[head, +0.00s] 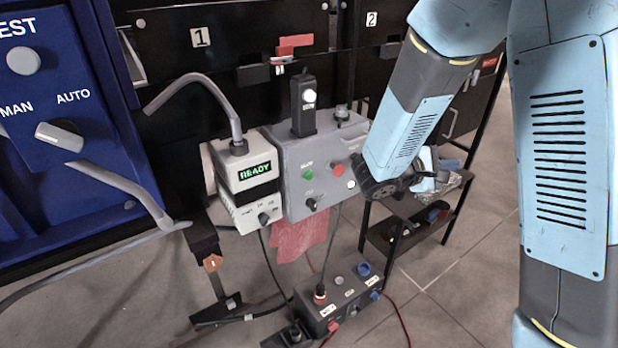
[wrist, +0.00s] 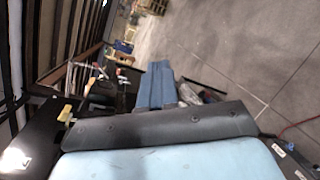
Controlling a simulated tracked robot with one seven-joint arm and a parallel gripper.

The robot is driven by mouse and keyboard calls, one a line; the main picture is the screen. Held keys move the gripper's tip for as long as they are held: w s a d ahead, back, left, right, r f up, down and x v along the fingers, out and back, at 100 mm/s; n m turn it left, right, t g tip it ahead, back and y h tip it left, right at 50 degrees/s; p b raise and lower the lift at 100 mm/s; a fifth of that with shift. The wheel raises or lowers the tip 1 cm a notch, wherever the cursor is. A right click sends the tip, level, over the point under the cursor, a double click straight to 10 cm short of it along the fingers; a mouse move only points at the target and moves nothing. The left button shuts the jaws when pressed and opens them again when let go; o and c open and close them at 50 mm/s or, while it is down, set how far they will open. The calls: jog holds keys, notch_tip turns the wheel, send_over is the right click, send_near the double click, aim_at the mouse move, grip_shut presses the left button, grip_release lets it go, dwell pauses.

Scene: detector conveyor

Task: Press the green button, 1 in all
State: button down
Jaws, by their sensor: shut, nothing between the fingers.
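The green button (head: 308,174) is on the front of a grey control box (head: 290,200) in the middle of the head view. A red button (head: 337,170) sits to its right, and a white one (head: 351,184) is lower right. My gripper (head: 440,177) is right of the control box, apart from the green button, partly hidden behind my wrist. It is shut and empty. The wrist view shows neither the button nor my fingertips clearly; my own blue and black arm part fills its lower half.
A white box with a READY display (head: 255,171) adjoins the control box on the left. A blue cabinet (head: 95,185) stands at far left. A black connector box (head: 345,290) with cables is on the floor below. A black shelf rack (head: 428,228) stands behind my gripper.

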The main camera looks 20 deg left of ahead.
aim_at(309, 176)
jog(key=a+f+n+t+y, duration=0.4)
jog(key=a+f+n+y, duration=0.3)
jog(key=a, duration=0.6)
jog(key=s+a+f+n+t+y, duration=0.1)
jog(key=a+f+n+t+y, duration=0.4)
jog(key=a, duration=0.8)
notch_tip(309, 176, down, 4)
jog(key=n+y, duration=0.2)
jog(key=shift+s+n+t+y, duration=0.25)
jog(key=shift+n+t+y, duration=0.05)
jog(key=shift+n, duration=0.1)
jog(key=shift+a+f, duration=0.1)
jog(key=w+a, duration=0.5)
jog(key=a, duration=0.1)
jog(key=shift+w+a, duration=0.3)
jog(key=shift+w, duration=0.1)
jog(key=shift+w+a, duration=0.1)
jog(key=shift+w+a, duration=0.1)
jog(key=shift+a, duration=0.1)
